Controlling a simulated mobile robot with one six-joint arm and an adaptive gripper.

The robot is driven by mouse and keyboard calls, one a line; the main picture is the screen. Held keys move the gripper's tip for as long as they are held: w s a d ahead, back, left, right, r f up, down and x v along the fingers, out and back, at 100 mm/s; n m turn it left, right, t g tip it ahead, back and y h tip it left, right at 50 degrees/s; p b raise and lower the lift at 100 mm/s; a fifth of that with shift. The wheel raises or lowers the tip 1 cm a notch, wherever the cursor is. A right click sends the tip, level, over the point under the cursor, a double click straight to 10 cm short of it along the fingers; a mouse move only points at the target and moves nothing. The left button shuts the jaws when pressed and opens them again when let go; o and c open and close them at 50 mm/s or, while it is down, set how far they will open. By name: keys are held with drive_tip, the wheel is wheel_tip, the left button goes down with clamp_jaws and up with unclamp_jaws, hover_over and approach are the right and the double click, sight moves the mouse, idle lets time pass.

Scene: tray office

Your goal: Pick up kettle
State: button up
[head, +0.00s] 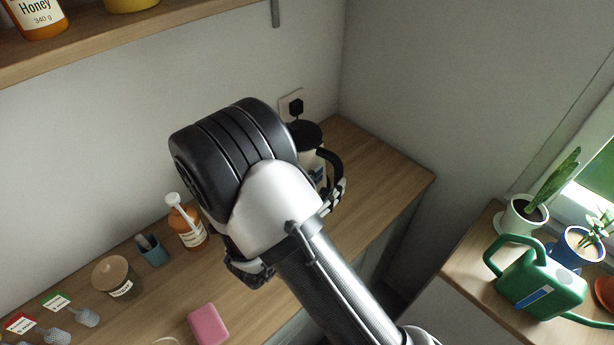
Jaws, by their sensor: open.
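The kettle (307,134) stands on the wooden counter near the back wall, close to the socket. Its black lid, part of its pale body and its black handle show; my arm hides the rest. My gripper (290,234) is mostly hidden behind my own wrist. One finger shows at the right, near the lower end of the kettle's handle, and a dark part shows at the lower left. The jaws are open. I cannot tell whether the finger touches the handle.
Left on the counter (372,190) are an orange pump bottle (192,238), teal cup (152,252), lidded jar (116,279) and pink block (208,326). A shelf (95,45) hangs above. A green watering can (540,283) stands at right. Counter right of the kettle is clear.

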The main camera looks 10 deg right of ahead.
sight(336, 178)
drive_tip(key=x, duration=0.1)
drive_tip(key=b+x, duration=0.1)
drive_tip(key=x, duration=0.2)
drive_tip(key=shift+d+f, duration=0.25)
drive_tip(key=shift+d, duration=0.1)
drive_tip(key=shift+w+d+b, duration=0.2)
drive_tip(key=shift+w+b, duration=0.1)
clamp_jaws()
drive_tip(key=shift+r, duration=0.15)
idle(0.5)
